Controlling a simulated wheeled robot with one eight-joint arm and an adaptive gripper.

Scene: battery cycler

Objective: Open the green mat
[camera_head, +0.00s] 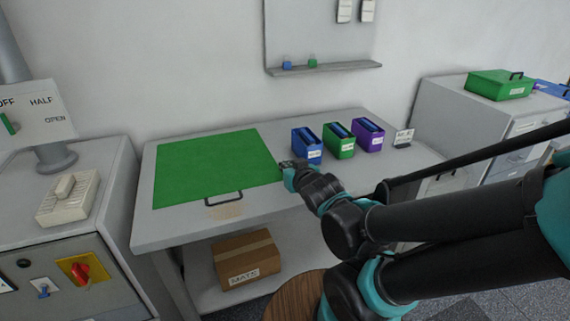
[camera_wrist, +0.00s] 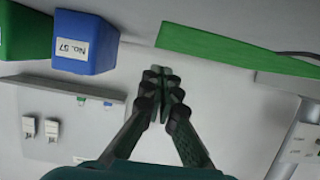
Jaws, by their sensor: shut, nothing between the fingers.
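The green mat (camera_head: 215,165) lies spread flat on the left part of the grey table in the head view. A dark handle (camera_head: 223,198) sits at its front edge. In the wrist view the mat shows as a green slab (camera_wrist: 225,47) at the upper right. My gripper (camera_head: 288,165) is at the mat's right edge in the head view; I cannot tell whether it touches the mat. In the wrist view my gripper (camera_wrist: 160,73) is shut with its fingertips together and empty, apart from the mat in the picture.
Blue (camera_head: 307,146), green (camera_head: 339,141) and purple (camera_head: 368,135) bins stand right of the mat; the blue one (camera_wrist: 85,42) is close in the wrist view. A cardboard box (camera_head: 247,259) sits below the table (camera_head: 170,228). A wall board (camera_head: 310,30) hangs behind.

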